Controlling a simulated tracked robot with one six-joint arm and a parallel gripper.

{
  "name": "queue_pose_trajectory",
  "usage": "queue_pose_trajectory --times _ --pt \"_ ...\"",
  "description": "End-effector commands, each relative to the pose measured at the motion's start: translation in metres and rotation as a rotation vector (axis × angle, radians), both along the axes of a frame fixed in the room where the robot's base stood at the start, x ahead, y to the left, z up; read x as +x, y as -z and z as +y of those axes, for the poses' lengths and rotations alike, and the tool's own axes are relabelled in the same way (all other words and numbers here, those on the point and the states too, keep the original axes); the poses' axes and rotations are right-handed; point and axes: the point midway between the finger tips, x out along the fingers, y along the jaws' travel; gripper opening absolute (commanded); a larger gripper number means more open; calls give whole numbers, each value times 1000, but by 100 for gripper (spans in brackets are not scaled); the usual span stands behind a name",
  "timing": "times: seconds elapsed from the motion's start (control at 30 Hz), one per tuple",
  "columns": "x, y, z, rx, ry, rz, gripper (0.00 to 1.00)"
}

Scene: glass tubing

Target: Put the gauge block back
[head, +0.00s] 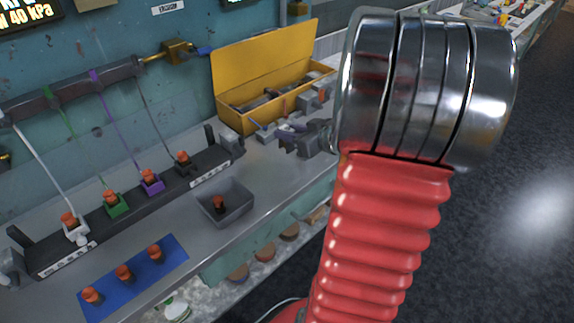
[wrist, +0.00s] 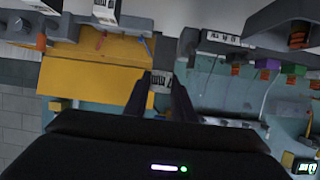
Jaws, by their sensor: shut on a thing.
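A long dark rack (head: 130,205) with orange-capped pieces lies to the left. A grey tray (head: 240,215) holds one orange-topped piece. A blue mat (head: 140,285) bears three more orange-capped pieces. Grey blocks (head: 312,97) stand by the box's right end.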

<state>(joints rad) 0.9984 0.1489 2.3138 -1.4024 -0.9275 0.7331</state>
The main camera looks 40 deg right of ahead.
Motion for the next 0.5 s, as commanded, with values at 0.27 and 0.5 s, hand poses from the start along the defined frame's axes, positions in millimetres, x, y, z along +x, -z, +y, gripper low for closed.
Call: queue_pose_trajectory --times 0.27,0.5 --pt "1 40 1 5 -1 1 0" --pt "1 52 1 1 -2 0 0"
